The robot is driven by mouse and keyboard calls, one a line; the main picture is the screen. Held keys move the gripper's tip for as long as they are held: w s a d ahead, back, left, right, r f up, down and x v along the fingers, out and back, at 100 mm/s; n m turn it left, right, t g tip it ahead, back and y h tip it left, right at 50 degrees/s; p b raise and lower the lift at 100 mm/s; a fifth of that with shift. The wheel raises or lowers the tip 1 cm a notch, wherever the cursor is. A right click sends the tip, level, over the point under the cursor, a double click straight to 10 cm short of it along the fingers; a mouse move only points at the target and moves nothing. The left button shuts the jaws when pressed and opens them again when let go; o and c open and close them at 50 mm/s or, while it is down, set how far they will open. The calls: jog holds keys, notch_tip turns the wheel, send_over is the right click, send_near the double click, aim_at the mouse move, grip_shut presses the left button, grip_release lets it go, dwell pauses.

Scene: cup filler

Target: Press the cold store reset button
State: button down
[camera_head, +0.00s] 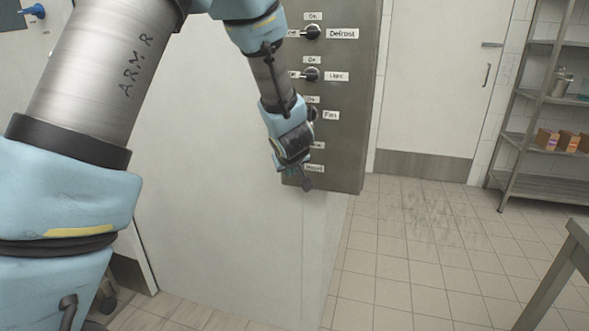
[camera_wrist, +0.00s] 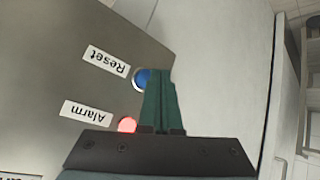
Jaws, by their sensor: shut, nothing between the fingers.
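The reset button is a round blue button (camera_wrist: 140,79) in a pale ring beside the "Reset" label (camera_wrist: 107,62), which shows upside down in the wrist view. My gripper (camera_wrist: 160,72) is shut and empty. Its fingertips overlap the right side of the button in that view; I cannot tell whether they touch it. A lit red alarm lamp (camera_wrist: 127,125) sits beside the "Alarm" label, partly hidden by my gripper. In the head view my gripper (camera_head: 306,185) is at the lower end of the grey control panel (camera_head: 352,120), and the button is hidden behind it.
Several labelled black knobs, such as the Defrost knob (camera_head: 312,32), line the panel above my gripper. A metal shelf rack (camera_head: 540,100) and a table leg (camera_head: 556,275) are at the right. The tiled floor (camera_head: 420,260) between is clear.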

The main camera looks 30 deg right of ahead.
jog(key=shift+d, duration=0.1)
jog(key=shift+w+d+p, duration=0.25)
jog(key=shift+w+p, duration=0.1)
jog(key=shift+p, duration=0.05)
jog(key=shift+w+d, duration=0.15)
jog(key=shift+w, duration=0.05)
dwell(0.7)
jog(key=shift+s, duration=0.1)
jog(key=shift+s+a, duration=0.45)
jog(key=shift+a, duration=0.05)
jog(key=s+a+b, duration=0.1)
jog(key=s+a, duration=0.3)
jog(key=shift+s, duration=0.2)
dwell(0.5)
dwell(0.7)
